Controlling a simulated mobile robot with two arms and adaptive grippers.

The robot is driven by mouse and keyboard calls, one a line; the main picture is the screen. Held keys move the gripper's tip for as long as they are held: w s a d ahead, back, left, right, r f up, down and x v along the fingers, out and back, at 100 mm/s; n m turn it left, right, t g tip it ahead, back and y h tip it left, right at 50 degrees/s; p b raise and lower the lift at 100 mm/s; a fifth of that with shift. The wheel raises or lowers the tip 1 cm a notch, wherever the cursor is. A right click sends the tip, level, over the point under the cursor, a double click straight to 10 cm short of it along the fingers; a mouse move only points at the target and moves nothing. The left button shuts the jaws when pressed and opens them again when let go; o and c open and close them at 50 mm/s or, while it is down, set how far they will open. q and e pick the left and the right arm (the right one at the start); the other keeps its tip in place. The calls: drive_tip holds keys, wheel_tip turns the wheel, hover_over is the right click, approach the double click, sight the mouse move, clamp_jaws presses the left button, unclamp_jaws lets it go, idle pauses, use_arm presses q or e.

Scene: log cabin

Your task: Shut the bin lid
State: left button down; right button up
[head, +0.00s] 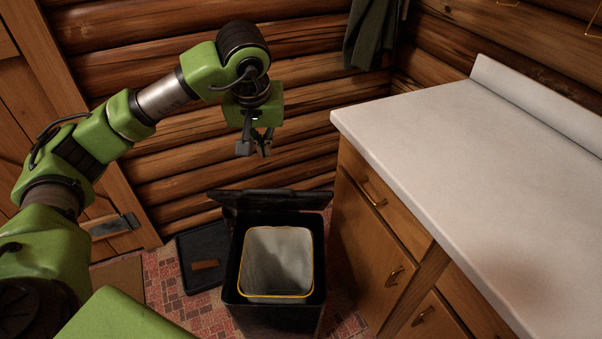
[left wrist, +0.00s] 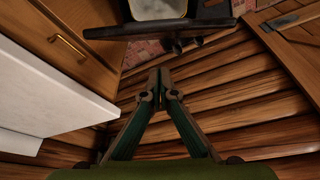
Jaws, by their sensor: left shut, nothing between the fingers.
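The black bin (head: 232,285) stands on the floor beside the cabinets, with a pale liner (head: 278,262) with a yellow rim inside. Its black lid (head: 272,199) is raised open at the back of the bin, toward the log wall. My left gripper (head: 256,151) hangs above and behind the lid, apart from it, shut and empty. In the left wrist view my fingers (left wrist: 160,78) meet at the tips, and the lid (left wrist: 190,28) and part of the liner (left wrist: 158,8) show at the top. My right gripper is not in view.
A white counter (head: 470,160) over wooden cabinets (head: 372,240) stands close at the right of the bin. A black tray (head: 205,245) with a small brown item lies on the floor at left. A log wall (head: 180,160) is behind. A dark green cloth (head: 371,35) hangs there.

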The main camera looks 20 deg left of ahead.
use_arm(q)
drive_tip(key=p, duration=0.1)
hover_over(268, 196)
drive_tip(key=w+a, duration=0.2)
drive_tip(key=w, duration=0.1)
wheel_tip(268, 196, down, 8)
drive_tip(key=shift+w+d+f, duration=0.15)
drive_tip(key=shift+f, duration=0.1)
drive_tip(key=shift+f+p, duration=0.3)
drive_tip(key=shift+p, duration=0.1)
drive_tip(key=shift+s+d+p, duration=0.3)
drive_tip(key=shift+s+d, duration=0.1)
drive_tip(key=shift+s, duration=0.45)
drive_tip(key=shift+s+d+p, duration=0.25)
drive_tip(key=shift+s+d, duration=0.15)
drive_tip(key=shift+s, duration=0.45)
drive_tip(key=shift+f, duration=0.1)
